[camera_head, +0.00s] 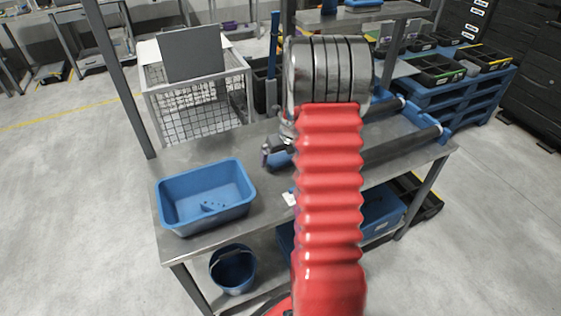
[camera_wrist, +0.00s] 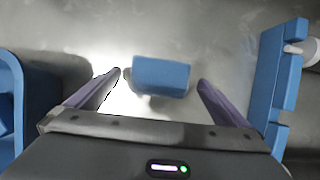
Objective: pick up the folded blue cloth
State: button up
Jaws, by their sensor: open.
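The folded blue cloth (camera_wrist: 160,72) lies on the grey metal table in the wrist view, a small rounded block. My gripper (camera_wrist: 161,77) is open, with one finger to the left of the cloth and one to the right. Floor of clear table shows between each finger and the cloth, and I see no contact. The height of the fingers above the table is hard to judge. In the head view, a blue patch (camera_head: 279,159) shows beside my gripper, partly hidden by my arm; it seems to be the cloth.
A blue tub (camera_head: 206,196) stands on the table's left part and its wall (camera_wrist: 14,100) shows at the wrist view's left. A blue stepped piece (camera_wrist: 276,80) stands at right. Dark rollers (camera_head: 402,147) lie along the table's right side. A wire cage (camera_head: 195,105) stands behind.

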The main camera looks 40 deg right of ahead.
aim_at(281, 159)
jog(key=shift+w+d+f, duration=0.1)
jog(key=shift+w+f, duration=0.15)
jog(key=shift+f, duration=0.45)
jog(key=c, duration=1.2)
jog(key=shift+r, duration=0.15)
notch_tip(281, 159, up, 10)
jog(key=shift+f, duration=0.1)
dwell(0.3)
